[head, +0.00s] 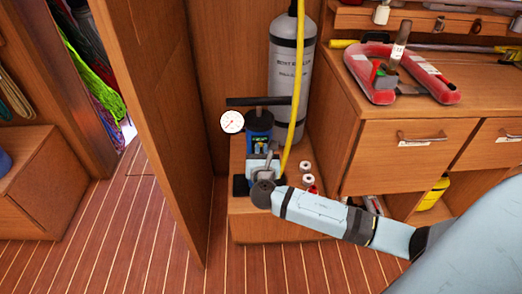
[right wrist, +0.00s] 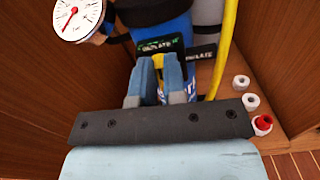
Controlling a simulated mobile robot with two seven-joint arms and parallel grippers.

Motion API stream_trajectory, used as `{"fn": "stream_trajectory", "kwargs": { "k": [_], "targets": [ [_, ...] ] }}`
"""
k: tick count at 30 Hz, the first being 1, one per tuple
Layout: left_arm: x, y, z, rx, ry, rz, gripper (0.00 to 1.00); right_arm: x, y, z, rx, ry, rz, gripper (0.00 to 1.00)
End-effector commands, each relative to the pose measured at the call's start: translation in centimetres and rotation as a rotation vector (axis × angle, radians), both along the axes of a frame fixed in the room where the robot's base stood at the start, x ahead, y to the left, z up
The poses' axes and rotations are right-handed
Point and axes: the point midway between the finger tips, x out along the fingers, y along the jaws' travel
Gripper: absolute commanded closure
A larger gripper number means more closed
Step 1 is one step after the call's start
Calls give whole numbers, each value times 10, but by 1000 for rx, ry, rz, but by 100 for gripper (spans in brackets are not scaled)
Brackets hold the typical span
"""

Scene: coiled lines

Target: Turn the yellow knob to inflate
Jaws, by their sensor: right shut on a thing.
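The blue pump (head: 259,125) stands upright on a low wooden step, with a black crossbar handle and a round white gauge (head: 232,121). In the right wrist view the pump (right wrist: 165,30) shows "INFLATE" labels and the gauge (right wrist: 76,16) is at the upper left. My right gripper (head: 262,168) is low at the front of the pump. Its two blue-grey fingers (right wrist: 158,68) are shut on the yellow knob (right wrist: 160,64), of which only a small part shows between them. My left gripper is not in view.
A grey cylinder (head: 285,75) stands behind the pump, with a yellow hose (head: 297,95) running down in front. Small white and red fittings (head: 308,167) lie on the step right of my gripper. A wooden panel (head: 150,100) stands left; a drawer cabinet (head: 410,155) stands right.

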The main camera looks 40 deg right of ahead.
Motion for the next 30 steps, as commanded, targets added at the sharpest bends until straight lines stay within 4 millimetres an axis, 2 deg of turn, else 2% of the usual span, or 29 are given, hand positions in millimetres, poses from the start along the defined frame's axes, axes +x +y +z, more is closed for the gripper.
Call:
{"fn": "stream_trajectory", "kwargs": {
  "k": [9,16,20,30],
  "targets": [
    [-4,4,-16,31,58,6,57,-3,-3,-2,201,-121,-1,100],
    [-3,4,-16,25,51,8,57,-4,-5,-4,388,-236,-1,100],
    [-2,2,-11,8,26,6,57,-5,-6,-6,494,-301,-1,100],
    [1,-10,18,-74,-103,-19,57,-7,-9,-10,770,-471,-2,100]
  ]
}}
